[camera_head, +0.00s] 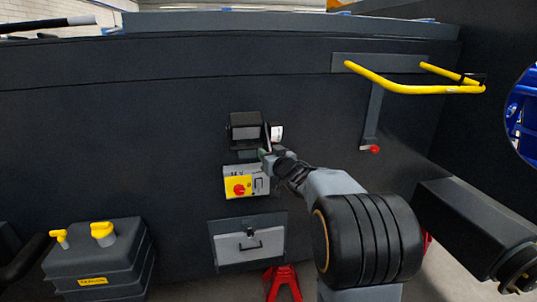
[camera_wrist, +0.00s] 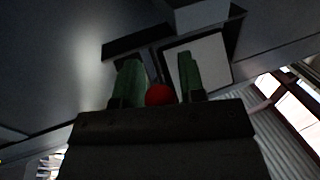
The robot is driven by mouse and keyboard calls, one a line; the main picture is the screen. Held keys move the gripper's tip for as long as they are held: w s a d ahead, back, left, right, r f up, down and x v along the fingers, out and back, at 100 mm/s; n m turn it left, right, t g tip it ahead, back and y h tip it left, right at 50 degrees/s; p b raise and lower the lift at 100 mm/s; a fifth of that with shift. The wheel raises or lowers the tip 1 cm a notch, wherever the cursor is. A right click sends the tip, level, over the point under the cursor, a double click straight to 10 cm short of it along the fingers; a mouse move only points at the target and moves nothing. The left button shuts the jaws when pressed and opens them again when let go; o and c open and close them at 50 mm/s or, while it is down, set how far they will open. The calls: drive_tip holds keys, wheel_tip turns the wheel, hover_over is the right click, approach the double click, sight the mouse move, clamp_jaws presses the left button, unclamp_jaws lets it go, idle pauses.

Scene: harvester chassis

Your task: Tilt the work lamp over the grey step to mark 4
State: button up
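The work lamp (camera_head: 246,127), a dark box with a grey face, is on the dark chassis wall. A white mark plate (camera_head: 277,133) sits at its right; its marks are too small to read. My gripper (camera_head: 264,154) is just below the lamp and plate. In the wrist view, my gripper (camera_wrist: 158,78) has its two green fingers apart. A red ball-shaped knob (camera_wrist: 159,95) shows between them, with no clear contact on both sides. The white plate (camera_wrist: 205,65) and a grey block (camera_wrist: 198,16) are beyond the fingers. A grey panel with a handle (camera_head: 248,240) is below the lamp.
A grey switch box (camera_head: 260,182) with a yellow plate and red knob is close under my gripper. A yellow rail (camera_head: 415,86) is at upper right. A dark tank with yellow caps (camera_head: 98,262) stands lower left. A red stand (camera_head: 283,281) is at the bottom.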

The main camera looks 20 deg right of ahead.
clamp_jaws()
drive_tip(key=w+t+b, duration=0.1)
drive_tip(key=b, duration=0.3)
drive_tip(key=f+t+b, duration=0.1)
drive_tip(key=b, duration=0.4)
drive_tip(key=shift+w+d+f+n+t+y, duration=0.15)
drive_tip(key=shift+w+f+n+t+y, duration=0.15)
drive_tip(key=shift+w+n, duration=0.1)
drive_tip(key=shift+r, duration=0.1)
drive_tip(key=shift+o, duration=1.7)
unclamp_jaws()
